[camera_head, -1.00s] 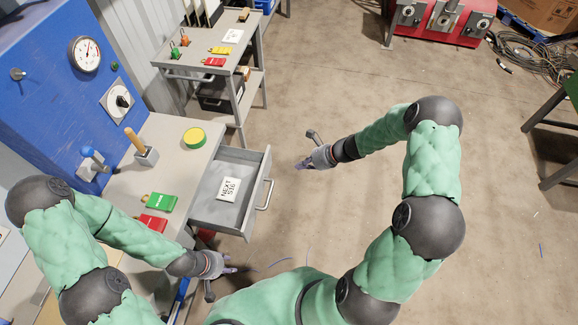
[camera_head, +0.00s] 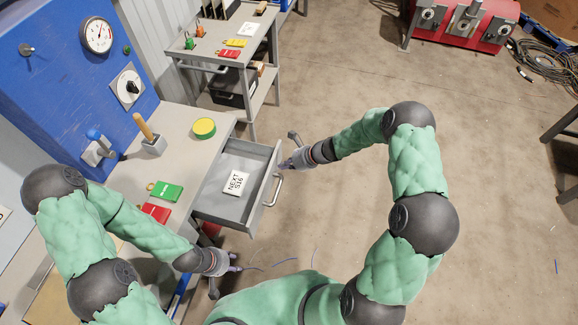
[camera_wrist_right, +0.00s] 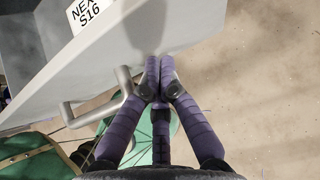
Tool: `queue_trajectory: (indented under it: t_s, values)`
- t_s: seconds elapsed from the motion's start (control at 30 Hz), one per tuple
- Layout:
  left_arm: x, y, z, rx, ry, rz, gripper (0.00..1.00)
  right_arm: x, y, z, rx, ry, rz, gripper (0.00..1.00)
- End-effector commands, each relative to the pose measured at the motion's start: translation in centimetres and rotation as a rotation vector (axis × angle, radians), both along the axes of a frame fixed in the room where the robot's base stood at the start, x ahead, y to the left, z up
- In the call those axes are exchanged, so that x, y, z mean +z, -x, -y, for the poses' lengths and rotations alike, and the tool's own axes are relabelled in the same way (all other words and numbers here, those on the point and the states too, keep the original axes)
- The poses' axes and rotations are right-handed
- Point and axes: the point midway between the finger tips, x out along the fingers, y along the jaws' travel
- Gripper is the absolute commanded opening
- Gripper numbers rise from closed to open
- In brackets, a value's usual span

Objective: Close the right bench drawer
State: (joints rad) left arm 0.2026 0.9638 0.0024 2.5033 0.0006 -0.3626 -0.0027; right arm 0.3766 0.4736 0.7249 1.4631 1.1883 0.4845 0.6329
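The grey right bench drawer (camera_head: 246,209) stands open from the bench (camera_head: 185,125), with a white card reading NEXT S16 (camera_head: 236,183) inside. Its bar handle (camera_head: 274,190) is on the front. My right gripper (camera_head: 285,164) is at the drawer front, near the handle's far end. In the right wrist view its purple fingers (camera_wrist_right: 160,75) are drawn together and empty, against or just off the drawer front (camera_wrist_right: 130,60); I cannot tell contact. The handle (camera_wrist_right: 95,113) is left of the fingers, not held. My left gripper (camera_head: 236,269) is low near the bench's near end; its finger state is unclear.
On the bench lie a green tag (camera_head: 165,191), a red tag (camera_head: 155,212) and a yellow-green round tin (camera_head: 204,128). A grey cart (camera_head: 222,60) stands beyond the drawer.

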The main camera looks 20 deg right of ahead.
Motion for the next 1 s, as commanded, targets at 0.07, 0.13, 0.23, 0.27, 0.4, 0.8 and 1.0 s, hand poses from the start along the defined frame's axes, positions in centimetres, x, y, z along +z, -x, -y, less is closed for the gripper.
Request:
queue_trajectory:
  t_s: [0.07, 0.13, 0.23, 0.27, 0.4, 0.8, 1.0]
  values:
    - [0.0, 0.0, 0.0, 0.0, 0.0, 0.0, 0.4, 0.0, 0.0, 0.0, 0.0, 0.0, 0.0, 0.0]
    - [0.0, 0.0, 0.0, 0.0, 0.0, 0.0, 0.4, 0.0, 0.0, 0.0, 0.0, 0.0, 0.0, 0.0]
    - [0.0, 0.0, 0.0, 0.0, 0.0, 0.0, 0.4, 0.0, 0.0, 0.0, 0.0, 0.0, 0.0, 0.0]
    - [0.0, 0.0, 0.0, 0.0, 0.0, 0.0, 0.4, 0.0, 0.0, 0.0, 0.001, 0.0, 0.001, 0.0]
    - [0.0, 0.0, 0.0, 0.0, 0.0, 0.0, 0.4, 0.0, -0.4, -0.7, 0.002, 0.001, 0.002, 0.0]
    - [-0.3, 0.0, 0.0, 0.0, 0.0, 0.0, 0.4, 0.0, -4.7, -7.1, 0.006, 0.0, 0.002, 0.0]
    - [-0.1, 0.0, 0.0, 0.0, 0.0, 0.0, 0.4, 0.1, -7.2, -10.9, 0.005, 0.0, 0.002, 0.0]
